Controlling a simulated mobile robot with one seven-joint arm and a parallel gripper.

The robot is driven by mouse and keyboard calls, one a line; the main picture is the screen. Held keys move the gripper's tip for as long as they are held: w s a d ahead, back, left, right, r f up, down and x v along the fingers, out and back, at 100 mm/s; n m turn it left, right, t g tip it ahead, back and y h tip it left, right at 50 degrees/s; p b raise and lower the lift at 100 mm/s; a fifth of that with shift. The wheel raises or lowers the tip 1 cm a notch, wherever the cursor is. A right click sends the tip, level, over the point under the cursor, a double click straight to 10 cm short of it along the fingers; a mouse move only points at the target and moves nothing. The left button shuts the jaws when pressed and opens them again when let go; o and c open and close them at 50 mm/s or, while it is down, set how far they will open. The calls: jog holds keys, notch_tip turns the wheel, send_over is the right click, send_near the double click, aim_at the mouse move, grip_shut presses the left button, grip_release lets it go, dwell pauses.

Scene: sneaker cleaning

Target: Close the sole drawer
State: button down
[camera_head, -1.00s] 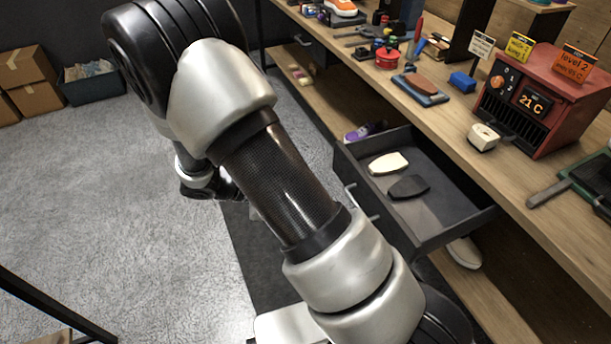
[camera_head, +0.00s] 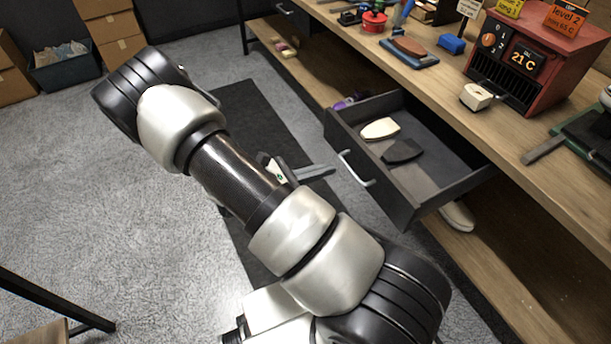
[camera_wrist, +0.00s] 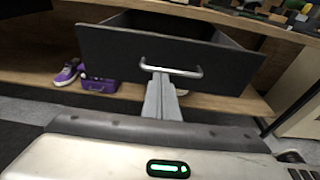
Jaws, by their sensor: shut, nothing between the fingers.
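The sole drawer (camera_head: 375,190) is a dark grey drawer under the workbench. It stands pulled out, with a white sole (camera_head: 380,129) and a black sole (camera_head: 402,151) lying in it. Its silver bar handle (camera_head: 357,168) is on the front. In the wrist view the drawer front (camera_wrist: 110,60) and handle (camera_wrist: 172,70) are straight ahead. My gripper (camera_head: 328,169) is in front of the drawer, its fingers pointing at the handle. In the wrist view my gripper (camera_wrist: 160,80) is shut and empty, its tips overlapping the handle's lower edge; I cannot tell whether they touch.
The workbench top (camera_head: 480,115) holds a red heater box (camera_head: 535,60), a blue block (camera_head: 451,44) and a brush on a blue pad (camera_head: 409,52). A shelf (camera_head: 480,260) below holds shoes. A second drawer (camera_head: 292,15) sits further left. Floor before the drawer is clear.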

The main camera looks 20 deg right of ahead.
aim_at(411, 143)
jog(key=x, duration=0.3)
jog(key=shift+d, duration=0.1)
jog(key=shift+d, duration=0.1)
jog(key=r+x, duration=0.2)
jog(key=x, duration=0.7)
jog(key=r+b+x, duration=0.1)
jog(key=x, duration=0.8)
jog(key=d+r+x, duration=0.1)
jog(key=r+x, duration=0.1)
jog(key=x, duration=0.7)
jog(key=shift+s+d+r+b, duration=0.1)
jog(key=shift+d+r+b, duration=0.1)
jog(key=shift+d+b, duration=0.15)
jog(key=shift+d+r, duration=0.2)
jog(key=shift+d, duration=0.05)
jog(key=shift+d+r, duration=0.1)
jog(key=shift+a+r, duration=0.1)
jog(key=shift+a, duration=0.25)
jog(key=p+v, duration=0.1)
jog(key=v, duration=0.3)
jog(key=p+v, duration=0.1)
jog(key=v, duration=0.9)
jog(key=shift+f+p, duration=0.35)
jog(key=shift+p, duration=0.05)
